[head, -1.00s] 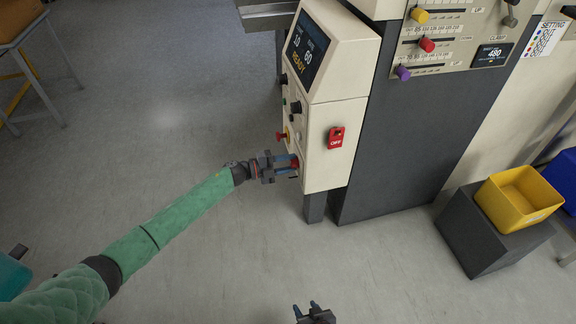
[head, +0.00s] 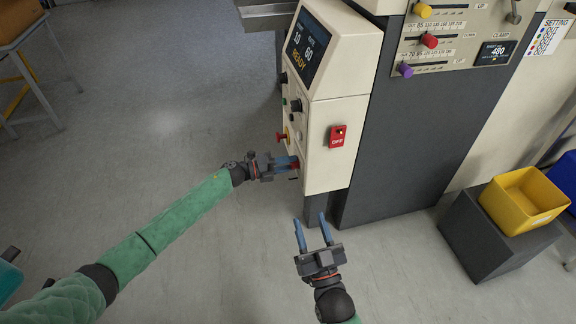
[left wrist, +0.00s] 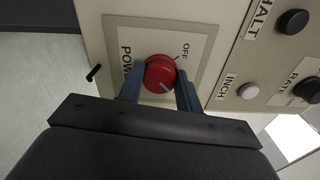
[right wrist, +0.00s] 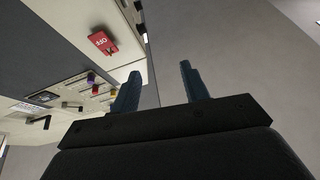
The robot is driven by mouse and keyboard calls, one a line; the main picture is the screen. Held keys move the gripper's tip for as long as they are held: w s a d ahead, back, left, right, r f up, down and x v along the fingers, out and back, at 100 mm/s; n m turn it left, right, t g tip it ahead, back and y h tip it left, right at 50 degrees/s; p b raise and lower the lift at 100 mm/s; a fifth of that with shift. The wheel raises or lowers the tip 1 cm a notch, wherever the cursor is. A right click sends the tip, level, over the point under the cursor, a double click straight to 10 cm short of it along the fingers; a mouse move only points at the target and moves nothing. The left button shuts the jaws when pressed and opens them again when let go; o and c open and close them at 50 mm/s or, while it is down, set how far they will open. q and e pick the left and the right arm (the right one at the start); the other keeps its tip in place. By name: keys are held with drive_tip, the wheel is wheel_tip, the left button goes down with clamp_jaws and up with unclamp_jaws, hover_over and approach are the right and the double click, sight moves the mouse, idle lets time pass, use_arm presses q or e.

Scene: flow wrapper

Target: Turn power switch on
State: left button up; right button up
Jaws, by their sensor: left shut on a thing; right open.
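The power switch is a red round knob (left wrist: 160,74) on a grey plate marked POWER and OFF, seen in the left wrist view. In the head view the knob (head: 296,165) is low on the left face of the cream control cabinet (head: 328,110). My left gripper (head: 290,163) is shut on the knob, with a blue finger on either side of it in the left wrist view (left wrist: 158,92). The knob's pale pointer line lies towards its lower right, away from the OFF label. My right gripper (head: 312,222) is open and empty, below the cabinet's front; its fingers also show in the right wrist view (right wrist: 158,88).
A red OFF tag (head: 337,137) is on the cabinet's front face. A READY screen (head: 306,45) and several buttons are above the knob. A yellow bin (head: 522,200) stands on a dark block (head: 487,247) at the right. The floor in front is clear.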

use_arm(q)
drive_tip(key=shift+s+f, duration=0.1)
use_arm(e)
drive_tip(key=shift+s+d+r+t, duration=0.15)
drive_tip(key=shift+r+t, duration=0.35)
drive_tip(key=shift+r, duration=0.85)
use_arm(q)
drive_tip(key=o, duration=1)
drive_tip(key=v, duration=0.7)
drive_tip(key=shift+a, duration=0.35)
use_arm(e)
wheel_tip(320, 180, down, 4)
drive_tip(key=shift+r+g, duration=0.25)
drive_tip(key=shift+g, duration=0.45)
drive_tip(key=shift+w+a+r, duration=0.2)
drive_tip(key=shift+w, duration=0.05)
